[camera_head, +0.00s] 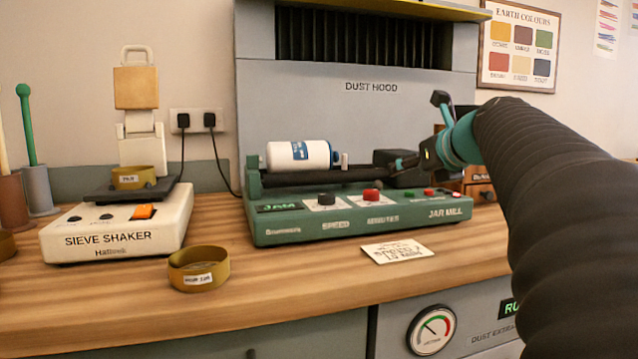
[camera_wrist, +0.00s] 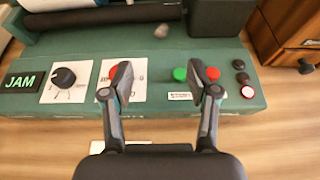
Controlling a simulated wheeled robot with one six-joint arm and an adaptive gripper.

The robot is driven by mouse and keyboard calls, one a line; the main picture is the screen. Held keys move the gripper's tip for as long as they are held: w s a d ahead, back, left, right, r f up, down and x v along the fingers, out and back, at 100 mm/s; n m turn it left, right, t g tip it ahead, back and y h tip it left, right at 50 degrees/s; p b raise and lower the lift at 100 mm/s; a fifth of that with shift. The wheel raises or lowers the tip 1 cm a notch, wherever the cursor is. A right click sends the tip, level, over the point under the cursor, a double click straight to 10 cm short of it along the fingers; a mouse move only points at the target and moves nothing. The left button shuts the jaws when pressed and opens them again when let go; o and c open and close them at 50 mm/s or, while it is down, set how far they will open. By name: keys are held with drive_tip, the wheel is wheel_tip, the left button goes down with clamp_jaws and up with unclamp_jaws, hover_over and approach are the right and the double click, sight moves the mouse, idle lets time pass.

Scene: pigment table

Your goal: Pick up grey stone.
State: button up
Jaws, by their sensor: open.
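A small grey-brown stone (camera_wrist: 162,30) shows in the wrist view on the green jar mill, close to the end of the dark roller and beside a dark box. In the head view my gripper (camera_head: 408,163) reaches in from the right over the mill's right end.
The jar mill (camera_head: 350,234) carries a white jar (camera_head: 297,155) on its rollers and a display reading JAM. Its knob and red and green buttons lie near my fingers. A dust hood (camera_head: 330,110) stands behind. A note card (camera_head: 397,250) lies in front; bare wood is free around it.

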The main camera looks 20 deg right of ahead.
sight(379, 182)
drive_tip(key=x, duration=1.3)
drive_tip(key=shift+w+d+f+b, duration=0.1)
drive_tip(key=shift+w+f+b, duration=0.15)
drive_tip(key=shift+b, duration=0.05)
drive_tip(key=c, duration=1.1)
